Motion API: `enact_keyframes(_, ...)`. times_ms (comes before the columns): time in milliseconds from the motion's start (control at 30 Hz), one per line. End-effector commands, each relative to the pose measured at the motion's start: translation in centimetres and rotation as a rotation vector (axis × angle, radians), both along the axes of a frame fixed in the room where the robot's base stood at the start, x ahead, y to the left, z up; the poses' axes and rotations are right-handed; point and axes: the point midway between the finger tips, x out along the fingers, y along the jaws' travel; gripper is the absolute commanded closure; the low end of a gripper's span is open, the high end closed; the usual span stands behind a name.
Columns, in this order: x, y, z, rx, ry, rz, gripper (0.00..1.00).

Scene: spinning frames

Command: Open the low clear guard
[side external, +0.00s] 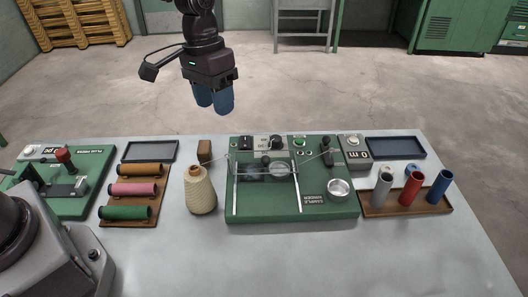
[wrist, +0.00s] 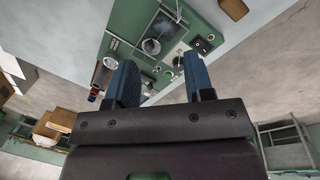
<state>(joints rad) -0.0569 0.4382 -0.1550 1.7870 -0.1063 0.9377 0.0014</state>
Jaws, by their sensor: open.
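The green sample winder (side external: 325,211) sits at the middle of the grey table. A low clear guard (side external: 265,171) appears to lie across its top between two pale rails, with a small dark knob near its back edge. The guard is hard to make out, and I cannot tell whether it is shut. My gripper (side external: 213,100) hangs above and behind the table's back edge, left of the winder, with its blue fingers apart and nothing between them. In the wrist view, the gripper (wrist: 158,72) is open, and the winder (wrist: 124,35) shows beyond the fingers.
A cream yarn cone (side external: 201,192) stands just left of the winder. A rack of coloured spools (side external: 131,188) lies farther left. A wooden tray (side external: 408,207) with upright tubes and a dark tray (side external: 396,148) are at right. The air above the winder is clear.

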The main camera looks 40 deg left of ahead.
Motion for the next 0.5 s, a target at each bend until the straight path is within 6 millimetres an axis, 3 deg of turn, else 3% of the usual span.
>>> enact_keyframes(33, 1.4, -0.5, -1.5, -0.021, 0.02, 0.003, 0.52)
enact_keyframes(167, 4.3, -1.7, -3.5, -0.073, 0.031, 0.013, 0.52)
enact_keyframes(300, 6.7, -2.5, -2.7, -0.107, -0.012, 0.022, 0.52)
enact_keyframes(400, 7.1, -2.7, -2.5, -0.113, -0.024, 0.024, 0.52)
enact_keyframes(500, 7.0, -3.0, -3.6, -0.114, -0.018, 0.024, 0.52)
